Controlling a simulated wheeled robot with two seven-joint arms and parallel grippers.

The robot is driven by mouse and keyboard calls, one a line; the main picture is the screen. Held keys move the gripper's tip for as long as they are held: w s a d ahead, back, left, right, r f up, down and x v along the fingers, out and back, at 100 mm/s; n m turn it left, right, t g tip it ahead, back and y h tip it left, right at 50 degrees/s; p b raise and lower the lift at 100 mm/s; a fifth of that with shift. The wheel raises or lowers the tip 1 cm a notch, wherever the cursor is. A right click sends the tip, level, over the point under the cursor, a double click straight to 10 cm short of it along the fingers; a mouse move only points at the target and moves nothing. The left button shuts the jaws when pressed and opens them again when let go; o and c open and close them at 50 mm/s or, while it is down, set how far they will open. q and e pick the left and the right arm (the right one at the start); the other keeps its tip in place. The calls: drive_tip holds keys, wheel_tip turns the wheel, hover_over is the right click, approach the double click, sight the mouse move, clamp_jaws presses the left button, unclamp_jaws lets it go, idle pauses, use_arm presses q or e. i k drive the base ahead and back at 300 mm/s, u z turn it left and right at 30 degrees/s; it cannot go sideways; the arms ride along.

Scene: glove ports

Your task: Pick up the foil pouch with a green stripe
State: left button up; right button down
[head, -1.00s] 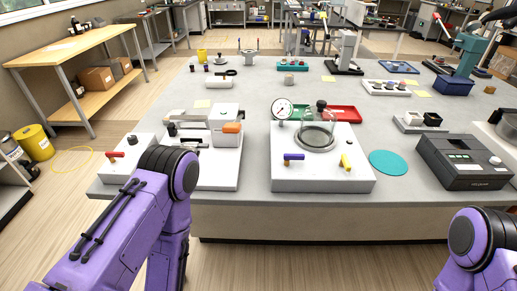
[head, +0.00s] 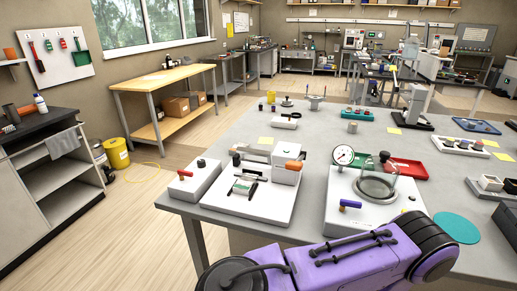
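No foil pouch can be made out for certain. A small pale item with dark bars and a thin green strip (head: 244,187) lies on the white block-like device (head: 265,208) at the table's near left; I cannot tell whether it is the pouch. A purple arm link of mine crosses the bottom of the head view and hides part of the table's front edge. Neither gripper shows in the head view.
The grey table (head: 300,131) holds a device with a glass jar (head: 376,184) and gauge (head: 343,155), a red tray (head: 408,168) and a teal disc (head: 456,228). A wooden bench (head: 165,77), yellow bin (head: 117,153) and dark-topped cabinet (head: 45,127) stand left.

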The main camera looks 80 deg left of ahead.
sight(244, 185)
drive_tip(key=u, duration=0.05)
drive_tip(key=k, duration=0.85)
drive_tip(key=u, duration=0.3)
